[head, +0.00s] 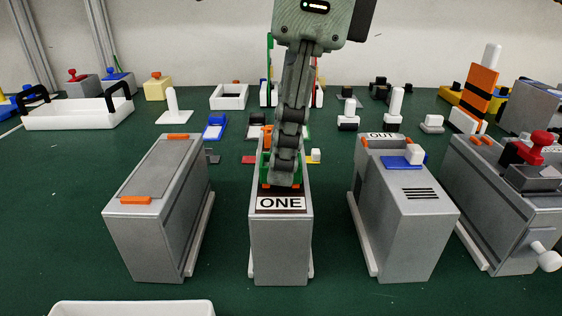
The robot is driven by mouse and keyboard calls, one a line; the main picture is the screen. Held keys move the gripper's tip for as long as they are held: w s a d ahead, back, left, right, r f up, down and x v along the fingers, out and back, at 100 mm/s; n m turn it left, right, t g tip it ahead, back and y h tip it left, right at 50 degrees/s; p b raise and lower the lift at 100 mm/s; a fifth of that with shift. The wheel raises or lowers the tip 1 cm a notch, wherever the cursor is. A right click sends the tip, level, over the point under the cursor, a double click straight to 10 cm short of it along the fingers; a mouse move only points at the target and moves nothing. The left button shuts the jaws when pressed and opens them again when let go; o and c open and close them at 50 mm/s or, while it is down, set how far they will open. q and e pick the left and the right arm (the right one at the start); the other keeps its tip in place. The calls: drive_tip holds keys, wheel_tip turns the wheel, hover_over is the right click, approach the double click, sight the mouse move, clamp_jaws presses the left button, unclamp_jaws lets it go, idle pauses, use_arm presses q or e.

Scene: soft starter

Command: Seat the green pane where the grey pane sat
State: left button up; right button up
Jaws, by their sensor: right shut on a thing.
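The grey box labelled ONE (282,240) stands upright in the middle. My right gripper (283,172) points down at its top, shut. Green edges of what looks like the green pane (265,165) show beside the fingers, at the top of that box, with orange parts around them. The fingers hide most of it, so I cannot tell whether it is fully down in the box. I cannot make out the grey pane for certain. My left gripper is not in view.
A grey box (150,220) with orange tabs stands left, and one marked OUT (410,225) stands right. A box with a red knob (510,210) is at far right. A white tray (80,112) and several small parts line the back.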

drive_tip(key=shift+f, duration=0.25)
drive_tip(key=o, duration=1.5)
drive_tip(key=shift+c, duration=0.2)
drive_tip(key=shift+r, duration=0.15)
drive_tip(key=shift+r+p, duration=2.15)
drive_tip(key=shift+r, duration=1.3)
drive_tip(key=shift+f, duration=0.15)
